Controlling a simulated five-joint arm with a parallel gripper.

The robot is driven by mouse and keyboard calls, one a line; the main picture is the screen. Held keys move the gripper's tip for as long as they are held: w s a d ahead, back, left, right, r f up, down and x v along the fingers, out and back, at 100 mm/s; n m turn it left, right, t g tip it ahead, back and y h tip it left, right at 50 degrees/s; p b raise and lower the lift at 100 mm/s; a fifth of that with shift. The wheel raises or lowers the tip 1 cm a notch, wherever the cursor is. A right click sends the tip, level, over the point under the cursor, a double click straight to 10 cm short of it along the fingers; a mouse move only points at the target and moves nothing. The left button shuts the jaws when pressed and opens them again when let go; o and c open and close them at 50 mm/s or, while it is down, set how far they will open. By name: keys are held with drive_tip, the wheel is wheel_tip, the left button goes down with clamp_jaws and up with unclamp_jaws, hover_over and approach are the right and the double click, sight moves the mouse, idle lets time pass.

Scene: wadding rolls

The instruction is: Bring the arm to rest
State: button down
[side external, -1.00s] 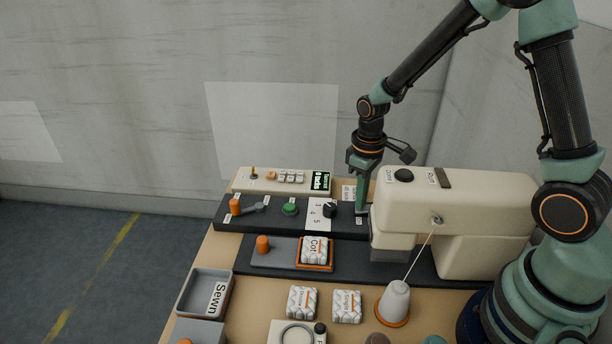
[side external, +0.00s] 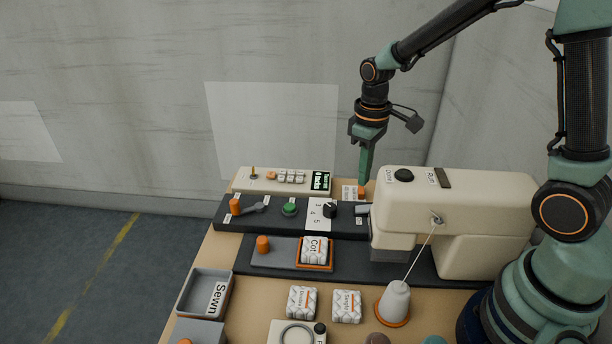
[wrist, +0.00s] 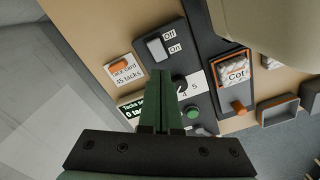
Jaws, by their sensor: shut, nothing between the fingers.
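My gripper (side external: 364,182) is shut and empty. It points down in the air above the back of the workbench, behind the cream sewing machine (side external: 455,215). In the wrist view its green fingers (wrist: 161,75) are together, with nothing between them. Their tips show near a grey rocker switch (wrist: 157,49) labelled Off and On. The switch also shows in the side view (side external: 362,210), below and apart from the fingertips.
A dark control panel (side external: 270,226) carries a green button (side external: 289,209) and a black dial (side external: 330,210). A tack card (wrist: 120,64) lies beside it. A roll marked Cot (side external: 314,250) sits in an orange-rimmed holder. A grey Sewn tray (side external: 192,294) stands front left. The air above the panel's left is clear.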

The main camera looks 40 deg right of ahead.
drive_tip(key=shift+s+a+r+m+t, duration=0.45)
drive_tip(key=shift+s+r+t, duration=0.5)
drive_tip(key=shift+s+r, duration=0.95)
drive_tip(key=shift+s+a+r+m+t, duration=0.5)
drive_tip(key=shift+s+r+t, duration=0.5)
drive_tip(key=shift+r, duration=1.7)
drive_tip(key=shift+s+a+r+m+t, duration=0.3)
drive_tip(key=shift+s+r+m+t, duration=0.4)
drive_tip(key=shift+s+r, duration=1.25)
drive_tip(key=shift+w+r, duration=0.35)
drive_tip(key=shift+w, duration=0.05)
